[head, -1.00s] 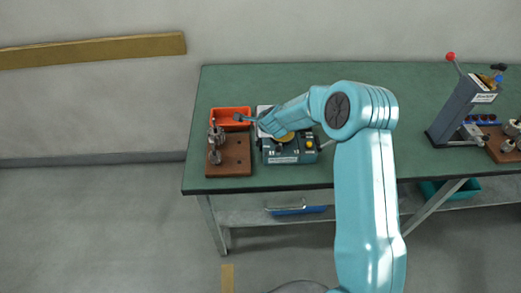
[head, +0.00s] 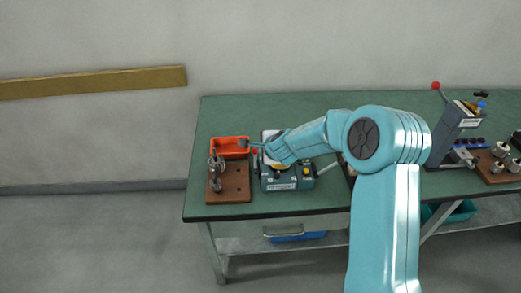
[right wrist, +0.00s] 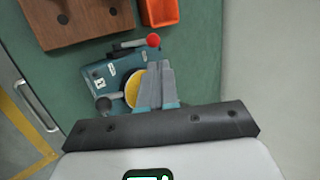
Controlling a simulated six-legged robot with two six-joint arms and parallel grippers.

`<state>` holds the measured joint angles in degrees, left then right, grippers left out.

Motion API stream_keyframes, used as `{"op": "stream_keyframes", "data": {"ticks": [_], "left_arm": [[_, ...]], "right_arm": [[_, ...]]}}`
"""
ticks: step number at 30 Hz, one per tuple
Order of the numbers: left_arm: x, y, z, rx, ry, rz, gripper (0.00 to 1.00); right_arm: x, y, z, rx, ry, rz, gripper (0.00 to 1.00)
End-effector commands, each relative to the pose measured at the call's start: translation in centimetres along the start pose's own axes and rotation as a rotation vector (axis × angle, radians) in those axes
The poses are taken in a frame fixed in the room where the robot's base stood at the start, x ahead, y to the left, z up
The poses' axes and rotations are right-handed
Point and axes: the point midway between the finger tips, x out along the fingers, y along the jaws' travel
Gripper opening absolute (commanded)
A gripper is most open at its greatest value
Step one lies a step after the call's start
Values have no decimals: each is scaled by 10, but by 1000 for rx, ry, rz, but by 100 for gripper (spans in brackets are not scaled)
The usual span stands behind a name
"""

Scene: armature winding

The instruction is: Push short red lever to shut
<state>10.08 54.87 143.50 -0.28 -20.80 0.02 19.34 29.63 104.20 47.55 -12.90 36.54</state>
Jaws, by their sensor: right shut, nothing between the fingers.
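The short red lever shows in the right wrist view as a metal rod with a red ball knob (right wrist: 153,40), at the corner of a blue-grey machine (right wrist: 91,80) with a yellow disc (right wrist: 138,88). The knob (head: 255,151) also shows in the head view, close to the end of my right arm. My right gripper (right wrist: 154,64) is shut and empty, its fingertips just below the knob in the right wrist view. I cannot tell whether they touch the lever. My arm hides part of the machine (head: 280,186) in the head view. My left gripper is not in view.
A wooden block with metal parts (head: 236,189) stands left of the machine, with an orange tray (head: 230,147) behind it. A grey press (head: 447,127) with another red-knobbed lever stands at the right of the green table (head: 330,204). The back of the table is clear.

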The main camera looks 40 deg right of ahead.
Motion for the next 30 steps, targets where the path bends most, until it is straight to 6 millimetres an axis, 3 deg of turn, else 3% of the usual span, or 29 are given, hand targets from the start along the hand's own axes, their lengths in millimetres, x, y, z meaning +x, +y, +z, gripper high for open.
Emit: {"op": "stream_keyframes", "data": {"ticks": [3, 9, 30], "left_arm": [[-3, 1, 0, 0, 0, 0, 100], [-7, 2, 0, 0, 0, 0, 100], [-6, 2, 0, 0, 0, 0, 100]], "right_arm": [[-23, -4, 0, 0, 0, -2, 0], [-46, -6, -1, 1, 0, 0, 0], [-49, -1, 4, -5, -6, 5, 0]]}}
